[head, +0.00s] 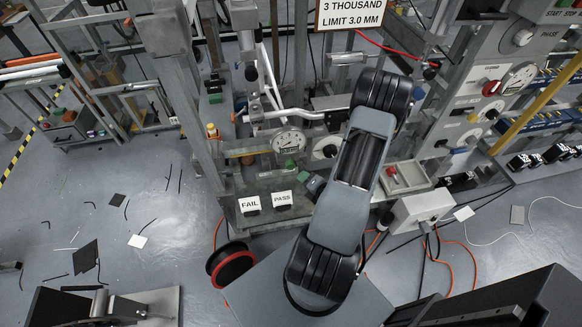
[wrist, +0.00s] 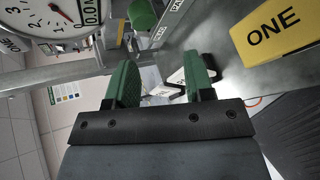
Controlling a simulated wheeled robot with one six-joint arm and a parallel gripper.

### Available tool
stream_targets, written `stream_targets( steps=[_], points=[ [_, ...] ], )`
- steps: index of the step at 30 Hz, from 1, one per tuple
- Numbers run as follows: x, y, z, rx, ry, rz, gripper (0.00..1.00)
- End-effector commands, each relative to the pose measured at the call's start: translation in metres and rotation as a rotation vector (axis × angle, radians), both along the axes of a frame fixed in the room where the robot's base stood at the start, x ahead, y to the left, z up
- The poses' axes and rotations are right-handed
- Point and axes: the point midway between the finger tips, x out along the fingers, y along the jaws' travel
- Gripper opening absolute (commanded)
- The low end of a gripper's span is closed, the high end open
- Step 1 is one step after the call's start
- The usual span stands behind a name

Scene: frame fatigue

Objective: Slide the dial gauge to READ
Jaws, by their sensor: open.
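The dial gauge (head: 288,140) stands on the grey bench frame left of my arm in the head view, its white face toward me. Its dial (wrist: 48,14) also shows at the top left of the wrist view, with a red needle and cut off by the edge. A green knob (head: 290,163) is just below the gauge, and a green rounded part (wrist: 141,14) is at the top of the wrist view. My gripper (wrist: 160,76) has two green fingers, apart with nothing held between them. The gauge is outside the fingers. Small rail lettering is only partly visible.
FAIL (head: 250,205) and PASS (head: 282,200) cards stand on the bench front. A yellow block marked ONE (wrist: 277,25) is right of my fingers in the wrist view. Cables lie on the floor.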

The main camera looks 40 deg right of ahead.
Motion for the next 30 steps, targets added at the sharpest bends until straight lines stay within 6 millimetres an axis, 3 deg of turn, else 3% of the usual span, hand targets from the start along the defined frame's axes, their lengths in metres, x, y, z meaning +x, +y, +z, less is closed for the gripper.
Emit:
stream_targets(
  steps=[6,12,17,30],
  points=[
    [-0.025,0.010,-0.003,-0.115,-0.186,0.008,0.48],
    [-0.024,0.011,-0.004,-0.163,-0.245,0.001,0.48],
    [-0.003,0.010,-0.010,-0.168,-0.251,0.005,0.48],
    [0.074,0.001,-0.021,-0.165,-0.248,0.001,0.48]
  ],
)
